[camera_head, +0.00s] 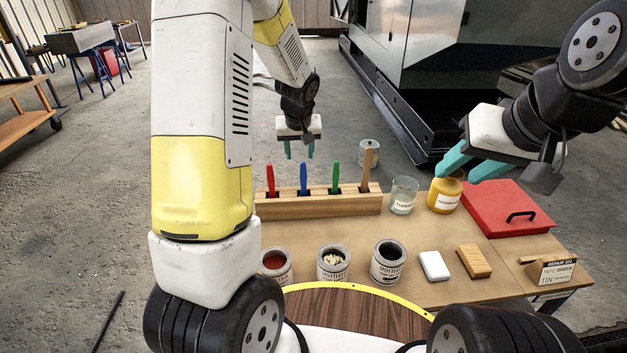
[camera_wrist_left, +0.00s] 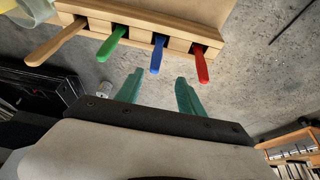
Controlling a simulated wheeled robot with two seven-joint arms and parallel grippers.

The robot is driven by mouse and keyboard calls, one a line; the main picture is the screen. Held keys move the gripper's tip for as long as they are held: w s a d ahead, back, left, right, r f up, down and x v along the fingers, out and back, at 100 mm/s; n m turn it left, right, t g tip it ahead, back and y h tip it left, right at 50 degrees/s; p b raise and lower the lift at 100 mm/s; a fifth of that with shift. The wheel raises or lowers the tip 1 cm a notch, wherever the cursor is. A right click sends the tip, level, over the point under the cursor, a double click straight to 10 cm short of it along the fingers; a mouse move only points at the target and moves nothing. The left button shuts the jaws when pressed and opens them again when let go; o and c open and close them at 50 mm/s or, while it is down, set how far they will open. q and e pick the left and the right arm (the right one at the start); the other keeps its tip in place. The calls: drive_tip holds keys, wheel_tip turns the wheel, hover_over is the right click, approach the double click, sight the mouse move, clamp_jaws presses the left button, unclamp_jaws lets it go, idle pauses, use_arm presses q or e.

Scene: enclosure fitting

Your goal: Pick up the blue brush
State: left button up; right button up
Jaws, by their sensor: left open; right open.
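The blue brush (camera_head: 304,177) stands upright in a slot of the wooden rack (camera_head: 322,205), between a red brush (camera_head: 271,180) and a green brush (camera_head: 335,174). Only its handle shows; its lower part is hidden in the rack. My left gripper (camera_head: 299,150) is open and empty, just above and behind the blue handle. In the left wrist view the blue brush (camera_wrist_left: 157,54) lies beyond the gap between my open teal fingers (camera_wrist_left: 161,90), apart from them. My right gripper (camera_head: 478,166) is open and empty above the table's right side.
A wooden-handled brush (camera_head: 367,168) stands at the rack's right end. A glass jar (camera_head: 403,195), a yellow jar (camera_head: 444,194) and a red box (camera_head: 505,212) sit to the right. Several tins, including one (camera_head: 333,263), a white block (camera_head: 434,266) and a wooden block (camera_head: 473,261) line the front.

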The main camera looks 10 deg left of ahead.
sight(303, 166)
use_arm(q)
drive_tip(key=x, duration=0.6)
drive_tip(key=d+x, duration=0.1)
drive_tip(key=x, duration=0.2)
drive_tip(key=shift+w+f, duration=0.2)
drive_tip(key=shift+f, duration=0.1)
clamp_jaws()
idle(1.1)
